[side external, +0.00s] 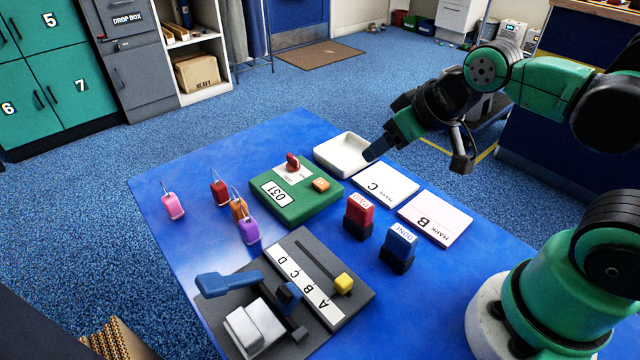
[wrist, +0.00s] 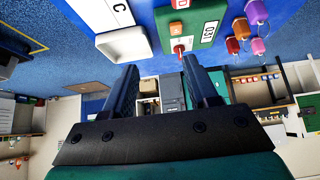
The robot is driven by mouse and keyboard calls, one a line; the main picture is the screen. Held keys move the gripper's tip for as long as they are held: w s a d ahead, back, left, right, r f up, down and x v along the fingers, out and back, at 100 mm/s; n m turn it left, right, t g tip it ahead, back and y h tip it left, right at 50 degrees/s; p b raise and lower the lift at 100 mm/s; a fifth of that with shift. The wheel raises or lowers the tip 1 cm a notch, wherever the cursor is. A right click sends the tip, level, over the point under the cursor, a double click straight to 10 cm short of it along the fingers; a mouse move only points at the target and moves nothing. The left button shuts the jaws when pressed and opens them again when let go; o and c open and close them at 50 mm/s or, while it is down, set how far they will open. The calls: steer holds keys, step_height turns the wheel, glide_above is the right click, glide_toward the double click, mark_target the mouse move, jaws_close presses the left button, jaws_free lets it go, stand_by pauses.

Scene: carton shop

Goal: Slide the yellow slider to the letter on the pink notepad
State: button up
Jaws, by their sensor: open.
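The yellow slider (side external: 343,284) sits at the near end of a slot in a dark grey board (side external: 362,298), at the A end of a white strip lettered A, B, C, D (side external: 318,308). One notepad reads MARK B (side external: 435,218) and looks faintly pinkish. Another reads MARK C (side external: 385,187) and looks whiter; part of it shows in the wrist view (wrist: 98,14). My gripper (side external: 376,150) is above the table's far side by the white tray, well away from the slider. In the wrist view my gripper (wrist: 158,85) is open and empty. The slider is outside that view.
Red PAID (side external: 359,216) and blue DONE (side external: 398,246) stamps stand between board and notepads. A green box (side external: 290,212), several coloured tags and a white tray (side external: 318,152) lie farther back.

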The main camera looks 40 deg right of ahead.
steer(key=shift+o, duration=0.4)
steer(key=g, duration=0.7)
glide_above(344, 279)
step_height(344, 279, down, 6)
steer(key=shift+f, duration=2.85)
jaws_close()
